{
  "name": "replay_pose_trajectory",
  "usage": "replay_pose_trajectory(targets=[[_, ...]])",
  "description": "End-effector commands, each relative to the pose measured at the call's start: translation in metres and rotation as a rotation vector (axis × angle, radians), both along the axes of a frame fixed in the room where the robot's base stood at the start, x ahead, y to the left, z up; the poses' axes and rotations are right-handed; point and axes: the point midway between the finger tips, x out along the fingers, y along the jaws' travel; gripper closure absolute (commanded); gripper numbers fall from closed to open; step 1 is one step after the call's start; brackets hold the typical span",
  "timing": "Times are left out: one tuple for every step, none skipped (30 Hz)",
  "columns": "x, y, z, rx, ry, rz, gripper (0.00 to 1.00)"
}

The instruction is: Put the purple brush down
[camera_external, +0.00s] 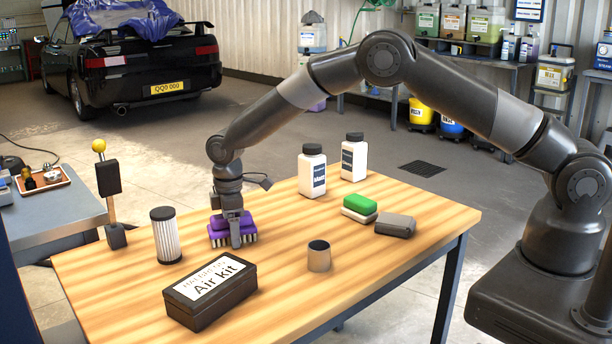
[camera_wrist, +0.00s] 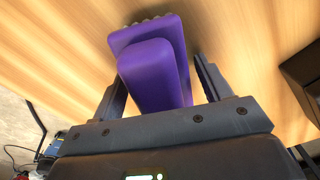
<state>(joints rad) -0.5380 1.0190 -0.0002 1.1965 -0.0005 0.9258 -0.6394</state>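The purple brush (camera_external: 218,228) sits at the left-middle of the wooden table, bristles down and apparently resting on the top. My gripper (camera_external: 236,242) points down over it, with a finger in front of the brush. In the wrist view the purple brush (camera_wrist: 155,75) lies between the two fingers of my gripper (camera_wrist: 157,75). The fingers are spread, with a narrow strip of table visible between the right finger and the brush. The left finger is very close to it; contact there is hard to tell.
On the table (camera_external: 420,228) are a black Air kit box (camera_external: 210,290), a white filter (camera_external: 166,236), a metal cup (camera_external: 319,257), two white bottles (camera_external: 312,172), a green-and-white block (camera_external: 360,206) and a grey block (camera_external: 395,225). A yellow-topped post (camera_external: 108,190) stands at the left edge.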

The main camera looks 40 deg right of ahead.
Motion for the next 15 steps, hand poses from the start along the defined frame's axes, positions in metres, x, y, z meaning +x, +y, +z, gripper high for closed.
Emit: replay_pose_trajectory(targets=[[0.000, 0.000, 0.000, 0.000, 0.000, 0.000, 0.24], [0.000, 0.000, 0.000, 0.000, 0.000, 0.000, 0.24], [0.000, 0.000, 0.000, 0.000, 0.000, 0.000, 0.24], [0.000, 0.000, 0.000, 0.000, 0.000, 0.000, 0.24], [0.000, 0.000, 0.000, 0.000, 0.000, 0.000, 0.24], [0.000, 0.000, 0.000, 0.000, 0.000, 0.000, 0.24], [0.000, 0.000, 0.000, 0.000, 0.000, 0.000, 0.24], [0.000, 0.000, 0.001, 0.000, 0.000, 0.000, 0.24], [0.000, 0.000, 0.002, 0.000, 0.000, 0.000, 0.24], [0.000, 0.000, 0.003, 0.001, -0.001, 0.000, 0.24], [0.000, 0.000, 0.005, 0.001, -0.001, 0.000, 0.24], [0.000, 0.000, 0.010, 0.001, -0.002, 0.000, 0.24], [0.001, 0.000, 0.014, 0.001, -0.002, 0.000, 0.24], [0.001, 0.000, 0.019, 0.001, -0.002, 0.000, 0.24], [0.001, 0.000, 0.026, 0.002, -0.003, 0.000, 0.24]])
